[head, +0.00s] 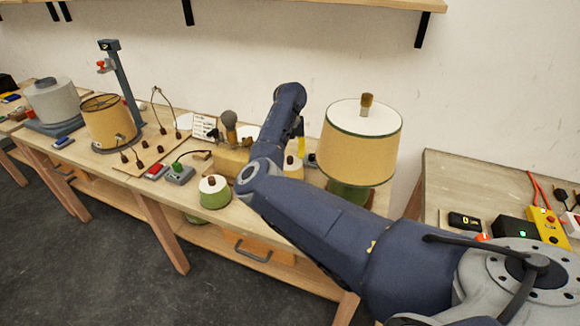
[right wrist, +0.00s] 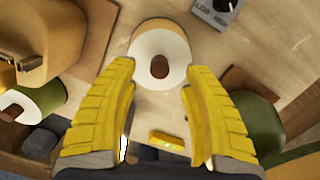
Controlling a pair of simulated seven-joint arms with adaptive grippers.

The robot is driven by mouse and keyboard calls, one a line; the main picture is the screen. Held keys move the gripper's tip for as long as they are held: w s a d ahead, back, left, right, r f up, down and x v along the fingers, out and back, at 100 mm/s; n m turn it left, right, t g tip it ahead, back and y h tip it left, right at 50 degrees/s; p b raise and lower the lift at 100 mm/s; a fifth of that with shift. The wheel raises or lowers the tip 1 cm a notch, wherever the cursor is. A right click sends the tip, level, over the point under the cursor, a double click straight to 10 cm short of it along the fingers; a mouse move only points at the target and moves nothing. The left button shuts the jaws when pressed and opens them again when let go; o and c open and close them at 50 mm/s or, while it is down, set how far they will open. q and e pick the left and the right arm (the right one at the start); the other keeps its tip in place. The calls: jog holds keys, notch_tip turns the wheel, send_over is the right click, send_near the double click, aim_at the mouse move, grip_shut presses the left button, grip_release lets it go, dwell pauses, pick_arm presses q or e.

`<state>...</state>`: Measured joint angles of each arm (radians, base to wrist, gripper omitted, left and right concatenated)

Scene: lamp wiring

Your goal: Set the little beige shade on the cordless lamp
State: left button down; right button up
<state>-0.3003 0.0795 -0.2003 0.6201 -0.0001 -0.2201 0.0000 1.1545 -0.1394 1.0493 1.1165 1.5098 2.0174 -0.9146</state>
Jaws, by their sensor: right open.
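The little beige shade (right wrist: 146,43) has a white top and a brown knob. It stands upright on the table, between and just beyond the fingertips of my open right gripper (right wrist: 158,72) in the right wrist view. In the head view the shade (head: 293,168) is partly hidden by my right arm, and the yellow fingers (head: 299,130) show only in part. My left gripper is out of view.
A large lamp with a beige shade (head: 358,148) and green base stands close on the right. A small green shade (head: 214,194) sits near the front edge. A small yellow object (right wrist: 167,141) lies near my fingers. A grey box (right wrist: 218,10) is beyond.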

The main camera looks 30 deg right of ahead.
aim_at(290, 157)
jog(key=shift+w+d+f, duration=0.1)
jog(key=shift+w+f, duration=0.05)
jog(key=shift+f, duration=1.55)
jog(key=shift+c, duration=0.3)
grip_shut()
